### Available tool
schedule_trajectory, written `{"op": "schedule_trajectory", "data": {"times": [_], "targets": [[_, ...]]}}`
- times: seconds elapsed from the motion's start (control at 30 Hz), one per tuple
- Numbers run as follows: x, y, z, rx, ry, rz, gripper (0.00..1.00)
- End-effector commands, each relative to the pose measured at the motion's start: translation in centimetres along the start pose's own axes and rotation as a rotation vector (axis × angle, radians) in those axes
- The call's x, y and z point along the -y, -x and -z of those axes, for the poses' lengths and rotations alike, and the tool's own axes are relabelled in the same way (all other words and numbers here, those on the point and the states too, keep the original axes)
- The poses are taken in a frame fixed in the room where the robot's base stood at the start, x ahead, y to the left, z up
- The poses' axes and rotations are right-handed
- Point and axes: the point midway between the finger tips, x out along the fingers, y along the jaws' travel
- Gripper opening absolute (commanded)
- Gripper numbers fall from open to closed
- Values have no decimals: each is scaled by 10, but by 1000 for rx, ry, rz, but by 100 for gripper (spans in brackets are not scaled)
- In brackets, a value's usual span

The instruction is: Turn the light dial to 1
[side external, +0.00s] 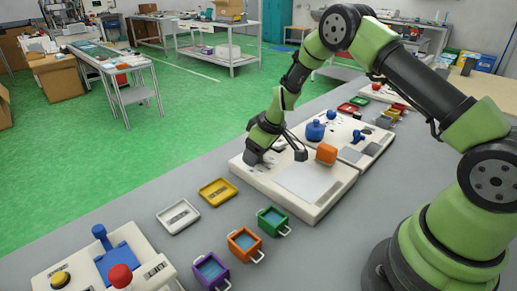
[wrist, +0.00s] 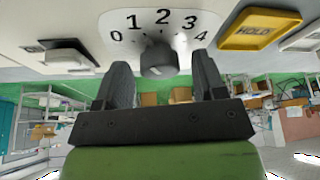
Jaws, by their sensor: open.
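The light dial is a grey knob (wrist: 150,58) on a white face with the numbers 0, 1, 2, 3 and 4 in an arc around it, in the wrist view. I cannot tell for sure which number the knob points to. My gripper (wrist: 162,72) is open, with one dark finger on each side of the knob; contact cannot be made out. In the side external view my gripper (side external: 254,158) is low over the left end of a white panel (side external: 309,184) and hides the dial.
An orange block (side external: 326,153) stands on the same panel. A yellow tray (side external: 217,192) and a white tray (side external: 178,217) lie to the left. Purple (side external: 211,271), orange (side external: 244,244) and green (side external: 272,221) handled bins stand in front. Another panel (side external: 330,130) with blue parts adjoins behind.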

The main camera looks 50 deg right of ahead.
Motion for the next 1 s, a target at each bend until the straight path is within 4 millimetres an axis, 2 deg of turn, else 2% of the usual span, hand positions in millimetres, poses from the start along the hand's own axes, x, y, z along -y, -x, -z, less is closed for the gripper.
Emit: {"op": "schedule_trajectory", "data": {"times": [0.17, 0.4, 0.6, 0.77, 1.0], "targets": [[0, 14, 1, -2, 0, -1, 64], [0, 59, 1, -4, 1, -2, 64], [0, 89, 0, -2, -1, -1, 64], [0, 98, 0, -1, 0, 0, 64], [0, 99, 0, 0, 0, 0, 64]]}}
